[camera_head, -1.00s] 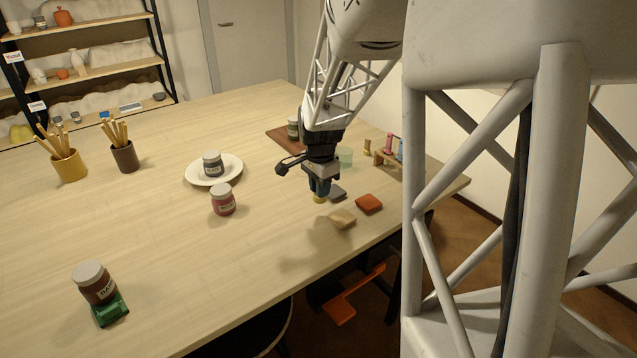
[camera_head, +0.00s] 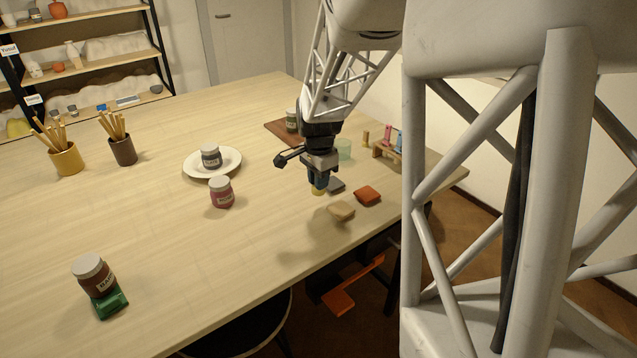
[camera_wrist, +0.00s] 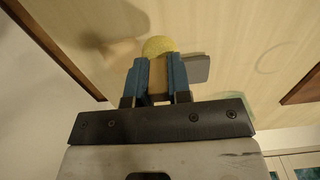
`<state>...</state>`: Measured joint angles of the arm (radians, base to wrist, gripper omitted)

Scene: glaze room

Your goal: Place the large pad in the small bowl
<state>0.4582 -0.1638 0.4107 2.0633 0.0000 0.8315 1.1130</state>
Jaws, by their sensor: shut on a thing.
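In the wrist view the yellow pad (camera_wrist: 159,46) shows at the tips of the blue fingers (camera_wrist: 160,75). Close by lie a grey pad (camera_head: 336,185), a tan pad (camera_head: 341,211) and an orange-red pad (camera_head: 368,195); I cannot tell for sure which one is meant as large. A translucent green bowl or cup (camera_head: 344,149) stands behind and right of my gripper.
A jar stands on a brown board (camera_head: 277,131) behind my gripper. A small wooden rack (camera_head: 384,152) with pegs is at the right. A white plate (camera_head: 229,170) holds a jar, with a pink-red jar (camera_head: 221,193) before it.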

